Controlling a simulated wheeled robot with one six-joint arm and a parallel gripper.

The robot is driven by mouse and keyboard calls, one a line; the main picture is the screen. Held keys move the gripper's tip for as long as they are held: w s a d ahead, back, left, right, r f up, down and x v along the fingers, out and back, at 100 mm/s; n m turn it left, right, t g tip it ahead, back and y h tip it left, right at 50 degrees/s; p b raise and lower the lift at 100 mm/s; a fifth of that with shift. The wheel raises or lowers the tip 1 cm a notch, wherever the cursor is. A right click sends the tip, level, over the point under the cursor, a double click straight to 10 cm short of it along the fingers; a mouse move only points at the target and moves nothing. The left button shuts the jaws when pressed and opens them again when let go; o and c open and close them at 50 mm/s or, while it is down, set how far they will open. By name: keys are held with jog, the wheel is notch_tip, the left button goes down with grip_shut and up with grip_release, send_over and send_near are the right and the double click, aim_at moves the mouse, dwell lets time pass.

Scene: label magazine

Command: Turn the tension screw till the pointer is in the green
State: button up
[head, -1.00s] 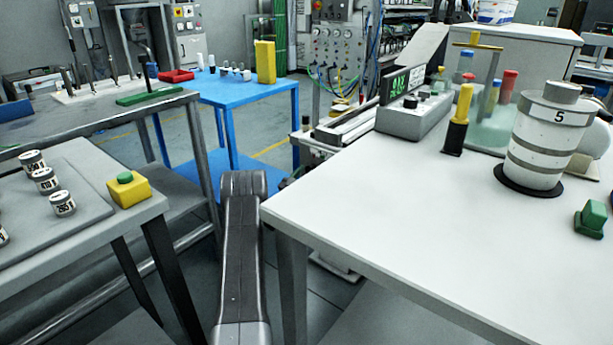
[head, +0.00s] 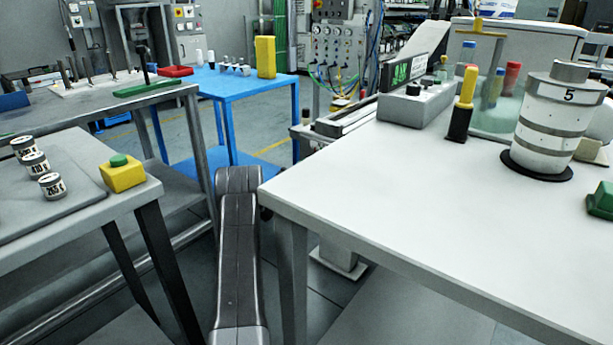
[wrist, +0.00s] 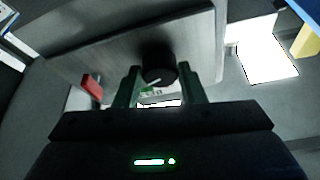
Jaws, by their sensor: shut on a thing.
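In the wrist view, my gripper (wrist: 159,84) has its two fingers on either side of a round black knob (wrist: 160,62), which appears to be the tension screw, and is shut on it. The knob sits on the face of a grey panel (wrist: 95,55). A thin pale line shows at the knob's lower edge, near a small green patch (wrist: 148,91); I cannot tell whether the line is the pointer or whether it is in the green. In the head view my gripper and the knob are hidden; only my arm shows.
A white table (head: 420,210) stands at the right, with a white canister marked 5 (head: 552,120) and a grey control box (head: 420,108). At the left are a grey bench and a yellow block with a green button (head: 122,174). A red part (wrist: 92,87) is left of my gripper.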

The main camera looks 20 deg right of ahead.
jog(key=m+g+b, duration=0.1)
jog(key=m+b, duration=0.1)
jog(key=m, duration=0.1)
jog(key=m+g+b, duration=0.2)
jog(key=m, duration=0.1)
jog(key=shift+w+a+f+m, duration=0.1)
jog(key=shift+w+m, duration=0.05)
jog(key=shift+m, duration=0.15)
jog(key=m+g, duration=0.1)
jog(key=m, duration=0.1)
jog(key=m+g, duration=0.1)
jog(key=m, duration=0.1)
jog(key=m+g+b, duration=0.1)
jog(key=m, duration=0.1)
jog(key=shift+w+r+m+y, duration=0.1)
jog(key=shift+r+m+y, duration=0.2)
jog(key=shift+r+y, duration=0.1)
jog(key=m, duration=0.2)
jog(key=m+y+p, duration=0.1)
jog(key=m, duration=0.1)
jog(key=m+g+y, duration=0.1)
jog(key=m, duration=0.1)
jog(key=shift+r, duration=0.3)
jog(key=m+y+p, duration=0.1)
jog(key=m, duration=0.2)
jog(key=shift+r, duration=0.1)
jog(key=shift+m+t+y+p, duration=0.3)
jog(key=shift+m+y+p, duration=0.3)
jog(key=shift+m, duration=0.3)
